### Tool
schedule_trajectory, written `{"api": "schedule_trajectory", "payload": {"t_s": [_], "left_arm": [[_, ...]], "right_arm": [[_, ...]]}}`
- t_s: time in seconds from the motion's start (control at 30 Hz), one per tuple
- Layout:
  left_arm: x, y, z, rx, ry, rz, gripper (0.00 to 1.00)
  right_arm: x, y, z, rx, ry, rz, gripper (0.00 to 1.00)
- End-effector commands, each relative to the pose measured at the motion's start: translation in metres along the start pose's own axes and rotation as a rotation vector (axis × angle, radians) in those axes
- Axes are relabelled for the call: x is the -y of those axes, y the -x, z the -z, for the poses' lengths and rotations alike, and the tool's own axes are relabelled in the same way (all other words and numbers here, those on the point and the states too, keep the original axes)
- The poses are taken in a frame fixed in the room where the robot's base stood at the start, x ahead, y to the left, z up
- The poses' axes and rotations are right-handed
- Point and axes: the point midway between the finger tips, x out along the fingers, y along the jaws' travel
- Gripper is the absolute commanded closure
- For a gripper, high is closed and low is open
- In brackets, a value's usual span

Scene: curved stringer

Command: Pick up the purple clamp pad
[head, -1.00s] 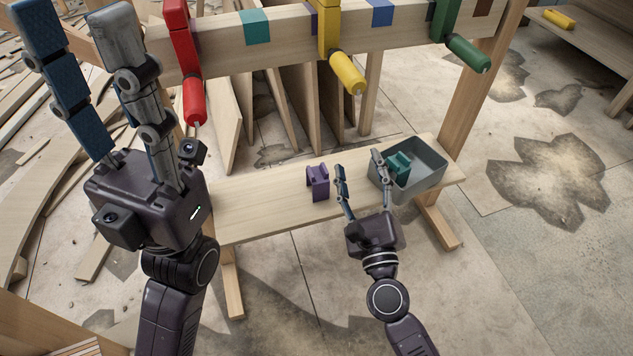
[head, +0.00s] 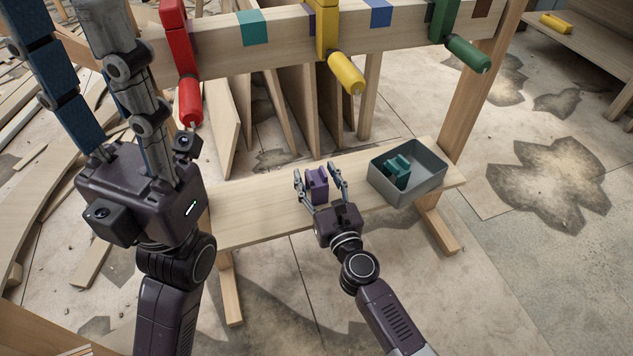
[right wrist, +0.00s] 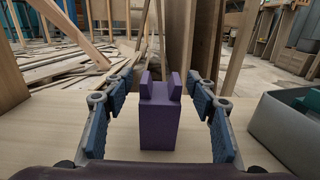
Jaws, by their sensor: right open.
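The purple clamp pad (head: 317,186) stands upright on the low wooden bench (head: 262,213). My right gripper (head: 321,182) is open, with one finger on each side of the pad. In the right wrist view the pad (right wrist: 159,115) stands centred between the blue-padded fingers, with a visible gap on both sides. My left gripper (head: 70,20) is large at the upper left of the head view, away from the pad. Its fingers stand apart and nothing shows between them; the fingertips run out of the frame.
A grey bin (head: 418,178) with a teal clamp pad (head: 397,172) inside stands on the bench, right of the purple pad. Above is a beam with red (head: 181,60), yellow (head: 343,70) and green clamps (head: 463,50). Wooden boards (head: 285,110) stand behind the bench.

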Motion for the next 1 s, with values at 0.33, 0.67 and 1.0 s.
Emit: {"api": "schedule_trajectory", "payload": {"t_s": [0.33,0.67,1.0], "left_arm": [[-0.0002,-0.0021,0.0013,-0.008,0.000,-0.002,0.60],[0.0000,-0.0016,0.0014,-0.005,0.000,-0.001,0.60],[0.0015,-0.0012,0.0009,0.005,-0.001,0.007,0.60]], "right_arm": [[0.0003,-0.0006,-0.0001,0.000,0.001,0.001,0.62],[0.0004,-0.0005,-0.0003,0.000,0.001,0.001,0.97],[0.0004,-0.0005,-0.0039,0.000,0.001,0.001,0.97]]}}
